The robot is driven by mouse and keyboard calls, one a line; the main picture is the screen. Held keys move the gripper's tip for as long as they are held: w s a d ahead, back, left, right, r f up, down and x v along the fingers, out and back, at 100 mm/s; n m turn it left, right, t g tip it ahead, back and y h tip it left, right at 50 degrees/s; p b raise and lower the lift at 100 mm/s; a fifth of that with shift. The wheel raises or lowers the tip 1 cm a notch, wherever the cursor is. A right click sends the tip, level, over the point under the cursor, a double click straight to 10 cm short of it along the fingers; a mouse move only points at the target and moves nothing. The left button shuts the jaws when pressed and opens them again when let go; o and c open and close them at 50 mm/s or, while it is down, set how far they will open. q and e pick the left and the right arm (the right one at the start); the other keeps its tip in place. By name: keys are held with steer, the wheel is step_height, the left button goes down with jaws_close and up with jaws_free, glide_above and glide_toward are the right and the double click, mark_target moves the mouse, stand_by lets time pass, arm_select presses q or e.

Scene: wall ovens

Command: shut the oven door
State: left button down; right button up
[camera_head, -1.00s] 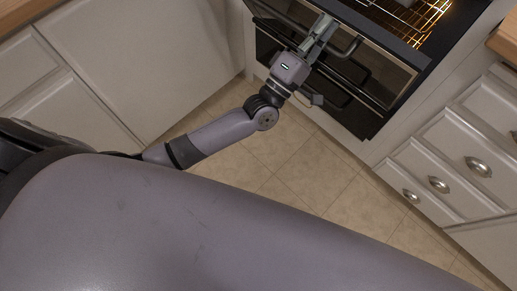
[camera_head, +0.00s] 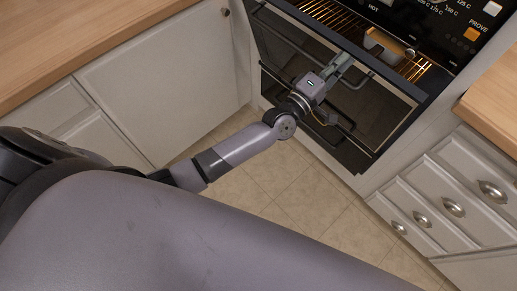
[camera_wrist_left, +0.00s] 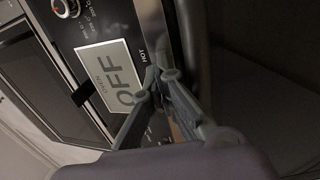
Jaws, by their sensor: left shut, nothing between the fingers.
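The oven door (camera_head: 392,98) is a dark glass panel on the upper oven. It stands open at its top, and the lit cavity (camera_head: 328,14) with wire racks shows above its upper edge. A bar handle (camera_head: 292,40) runs along its front. My left gripper (camera_head: 343,62) is shut and empty, over the door beside the handle; I cannot tell whether it touches. In the left wrist view its fingers (camera_wrist_left: 162,75) come together in front of the control panel with the "OFF" display (camera_wrist_left: 112,75). My right gripper is out of view.
The control panel (camera_head: 440,25) is above the cavity. A lower oven door (camera_head: 325,110) is below. Drawers (camera_head: 450,205) and a wooden counter (camera_head: 490,100) are at the right. White cabinets (camera_head: 160,80) and another counter (camera_head: 90,40) are at the left. The tiled floor (camera_head: 290,190) is clear.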

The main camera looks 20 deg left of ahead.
mark_target(357, 48)
arm_select(q)
steer(key=x, duration=0.5)
steer(key=shift+w+d, duration=0.15)
steer(key=shift+w, duration=0.05)
steer(key=shift+b+x, duration=0.4)
steer(key=shift+x, duration=0.4)
steer(key=shift+s, duration=0.2)
